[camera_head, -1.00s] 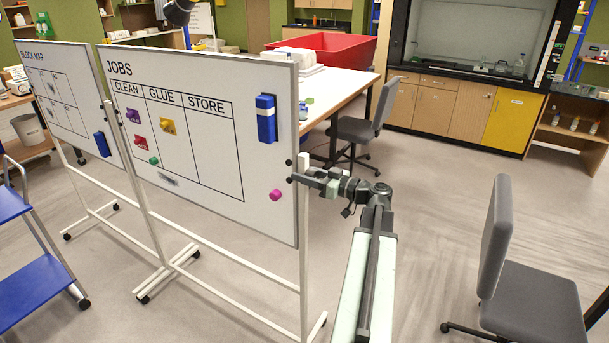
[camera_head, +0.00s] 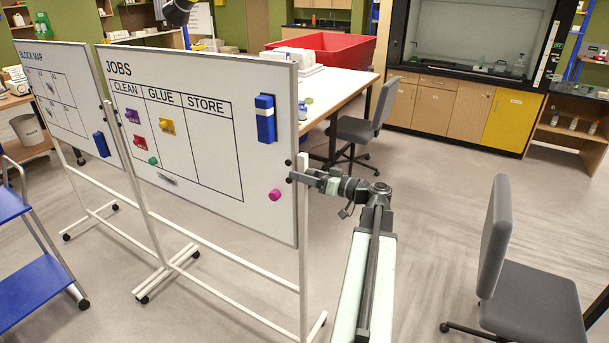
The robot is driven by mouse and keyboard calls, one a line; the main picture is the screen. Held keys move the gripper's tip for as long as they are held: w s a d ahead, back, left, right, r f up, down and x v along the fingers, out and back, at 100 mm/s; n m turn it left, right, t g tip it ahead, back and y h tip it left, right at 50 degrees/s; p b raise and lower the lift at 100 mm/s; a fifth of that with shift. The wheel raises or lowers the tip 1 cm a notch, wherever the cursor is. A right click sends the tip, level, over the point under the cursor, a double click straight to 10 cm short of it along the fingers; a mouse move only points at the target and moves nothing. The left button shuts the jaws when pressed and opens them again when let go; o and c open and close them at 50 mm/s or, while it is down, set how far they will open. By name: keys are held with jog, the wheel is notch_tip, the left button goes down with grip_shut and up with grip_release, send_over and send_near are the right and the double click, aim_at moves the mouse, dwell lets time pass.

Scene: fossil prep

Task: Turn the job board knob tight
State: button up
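The job board (camera_head: 220,220) is a white panel headed JOBS on a wheeled white stand. Two small dark knobs show at its right edge, an upper knob (camera_head: 288,162) and a lower knob (camera_head: 289,180). My gripper (camera_head: 294,177) reaches in from the right, its tip at the board's right edge beside the lower knob. The fingers are small and edge-on here, so I cannot tell whether they are closed on the knob or only next to it. How tight the knob is does not show.
The board carries several coloured magnets, a blue eraser (camera_head: 265,118) and a magenta magnet (camera_head: 275,195). A second board (camera_head: 70,125) stands left, by a blue cart (camera_head: 40,290). A grey chair (camera_head: 525,290) is at right. Floor between is open.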

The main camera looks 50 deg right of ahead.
jog(key=v, duration=0.7)
jog(key=shift+s, duration=0.4)
jog(key=shift+d, duration=0.1)
